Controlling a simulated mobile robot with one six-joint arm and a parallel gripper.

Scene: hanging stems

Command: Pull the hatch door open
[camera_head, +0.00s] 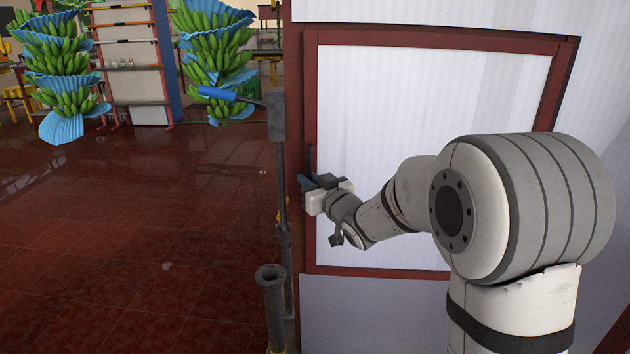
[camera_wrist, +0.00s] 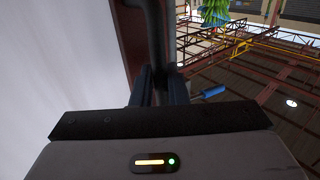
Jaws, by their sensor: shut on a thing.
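The hatch door (camera_head: 400,100) is a white panel in a dark red frame, set in a pale wall. It looks closed in the head view; its white face also fills the left of the wrist view (camera_wrist: 60,60). A dark upright handle (camera_head: 310,160) stands at the door's left edge, and it shows at the top of the wrist view (camera_wrist: 152,25). My gripper (camera_head: 308,183) is at the handle's lower part. In the wrist view its fingers (camera_wrist: 159,85) are shut on the handle. My arm hides the lower right of the door.
A grey post (camera_head: 282,200) with a blue-gripped lever (camera_head: 230,94) stands just left of the door. A short grey pipe (camera_head: 272,300) stands at its foot. Banana stems with blue covers (camera_head: 213,50) hang at the back left. The red tiled floor (camera_head: 130,220) is open at left.

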